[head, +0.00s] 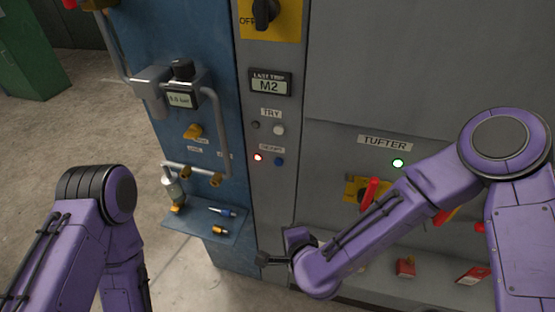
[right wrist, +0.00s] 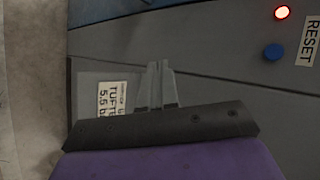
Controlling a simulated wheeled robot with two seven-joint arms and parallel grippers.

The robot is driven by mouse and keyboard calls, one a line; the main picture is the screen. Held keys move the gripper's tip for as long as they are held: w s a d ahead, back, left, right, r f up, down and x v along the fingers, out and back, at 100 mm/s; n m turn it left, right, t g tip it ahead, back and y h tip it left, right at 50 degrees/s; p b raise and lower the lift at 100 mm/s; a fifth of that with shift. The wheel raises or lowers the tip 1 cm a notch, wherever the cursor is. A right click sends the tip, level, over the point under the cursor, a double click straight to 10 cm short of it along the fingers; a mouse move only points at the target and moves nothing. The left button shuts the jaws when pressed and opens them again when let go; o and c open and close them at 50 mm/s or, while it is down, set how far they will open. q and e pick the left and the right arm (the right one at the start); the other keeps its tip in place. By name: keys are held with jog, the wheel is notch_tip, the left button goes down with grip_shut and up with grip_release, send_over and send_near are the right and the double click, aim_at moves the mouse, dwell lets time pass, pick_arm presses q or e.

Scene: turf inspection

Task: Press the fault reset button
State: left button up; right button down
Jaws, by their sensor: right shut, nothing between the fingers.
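The fault reset button is the small blue round button (head: 279,161) on the narrow grey panel, right of a lit red lamp (head: 257,157). In the right wrist view the blue button (right wrist: 273,52) is at upper right, beside a RESET label (right wrist: 308,40) and the lit red lamp (right wrist: 282,13). My right gripper (head: 264,258) is low in front of the panel, well below the button and apart from it. In the right wrist view its fingers (right wrist: 156,70) are shut and empty. My left arm shows at lower left; its gripper is out of view.
Above the button are a white TRY button (head: 279,130) and an M2 display (head: 270,84). The TUFTER panel (head: 384,142) with red handles is at right, behind my right arm.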

aim_at(279, 162)
jog(key=w+a+r+m+t, duration=0.1)
jog(key=a+r, duration=0.1)
jog(key=r, duration=0.3)
jog(key=w+a+r+m+y, duration=0.1)
jog(key=w+a+r, duration=0.1)
jog(key=r, duration=0.3)
jog(key=shift+w+a+t, duration=0.15)
jog(key=shift+a+t, duration=0.15)
jog(key=shift+t, duration=0.1)
jog(key=w+d+p, duration=0.1)
jog(key=w+d, duration=0.1)
jog(key=w, duration=0.6)
jog(key=shift+w+d, duration=0.2)
jog(key=shift+d, duration=0.15)
jog(key=shift+f, duration=0.1)
dwell(0.8)
jog(key=shift+w+d, duration=0.15)
jog(key=shift+w, duration=0.2)
jog(key=shift+w+d, duration=0.15)
jog(key=shift+w, duration=0.3)
dwell(0.8)
jog(key=shift+s+a, duration=0.3)
jog(key=shift+s, duration=0.55)
